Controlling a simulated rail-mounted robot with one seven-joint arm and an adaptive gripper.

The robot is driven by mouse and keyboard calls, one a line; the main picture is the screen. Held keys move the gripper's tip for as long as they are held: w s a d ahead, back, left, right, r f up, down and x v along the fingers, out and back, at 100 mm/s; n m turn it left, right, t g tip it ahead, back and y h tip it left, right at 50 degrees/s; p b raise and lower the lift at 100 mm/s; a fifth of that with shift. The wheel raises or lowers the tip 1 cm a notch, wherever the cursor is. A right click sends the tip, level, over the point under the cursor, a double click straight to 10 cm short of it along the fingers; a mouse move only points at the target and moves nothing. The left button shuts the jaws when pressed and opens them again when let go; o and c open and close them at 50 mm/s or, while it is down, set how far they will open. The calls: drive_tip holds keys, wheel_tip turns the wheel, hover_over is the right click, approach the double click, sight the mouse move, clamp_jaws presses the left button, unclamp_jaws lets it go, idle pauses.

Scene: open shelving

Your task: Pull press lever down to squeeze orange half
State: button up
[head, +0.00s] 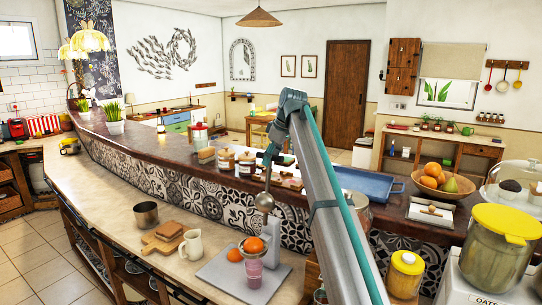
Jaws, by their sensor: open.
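A press (240,244) stands on a pale grey board on the wooden counter at lower centre. A rounded metal piece (265,201), perhaps the press head or lever end, shows above it. An orange piece (254,245) sits at the press, above a pinkish cup (253,271). Another orange (234,255) is just left of it. I cannot tell which is the half. My gripper (268,163) is open, small and dark at the end of my arm, above the rounded metal piece. I cannot tell whether they touch. My arm hides the area right of the press.
Jars (226,160) line the raised ledge behind. A blue tray (365,183) and fruit bowl (441,181) are on the right. The counter's front left is clear.

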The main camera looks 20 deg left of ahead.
drive_tip(key=shift+a+f, duration=0.1)
drive_tip(key=shift+f, duration=0.05)
clamp_jaws()
idle(0.4)
